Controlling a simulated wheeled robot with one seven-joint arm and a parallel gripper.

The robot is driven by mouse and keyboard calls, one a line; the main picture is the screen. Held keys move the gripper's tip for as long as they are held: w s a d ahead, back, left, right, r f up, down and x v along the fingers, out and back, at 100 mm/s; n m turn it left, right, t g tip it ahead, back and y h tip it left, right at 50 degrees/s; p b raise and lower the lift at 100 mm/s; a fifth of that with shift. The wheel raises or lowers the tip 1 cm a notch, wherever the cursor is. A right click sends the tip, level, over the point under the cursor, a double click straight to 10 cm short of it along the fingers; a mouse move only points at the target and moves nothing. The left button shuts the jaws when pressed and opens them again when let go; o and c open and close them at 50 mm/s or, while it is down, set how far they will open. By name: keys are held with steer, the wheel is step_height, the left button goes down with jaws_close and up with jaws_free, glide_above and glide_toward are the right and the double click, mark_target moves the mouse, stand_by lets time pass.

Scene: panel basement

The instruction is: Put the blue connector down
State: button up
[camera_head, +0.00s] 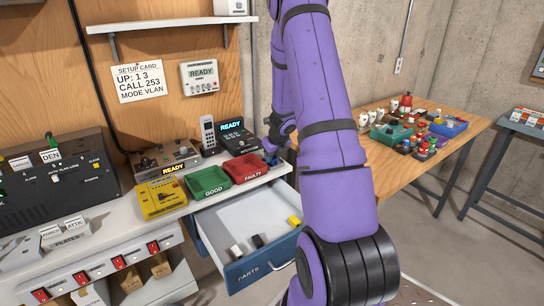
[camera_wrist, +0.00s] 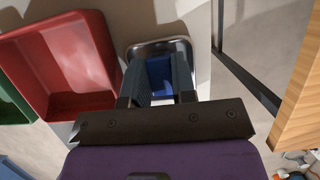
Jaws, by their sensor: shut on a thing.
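My gripper (camera_wrist: 158,78) is shut on the blue connector (camera_wrist: 159,72) in the wrist view, with a dark finger on each side of it. The connector is over a small metal-rimmed dish (camera_wrist: 160,43) beside the red tray; I cannot tell whether it touches the dish floor. In the head view my gripper (camera_head: 276,140) is just right of the red tray, at the counter's right end. The connector is small and partly hidden there, and my arm covers much of that area.
The red FAULTY tray (camera_head: 246,170) and green GOOD tray (camera_head: 211,181) look empty. An open PARTS drawer (camera_head: 215,224) below holds white, black and yellow pieces. A yellow device (camera_head: 160,198) stands at left. A wooden table (camera_head: 455,148) with clutter is at right.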

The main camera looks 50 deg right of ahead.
steer(key=shift+f, duration=0.15)
steer(key=o, duration=0.6)
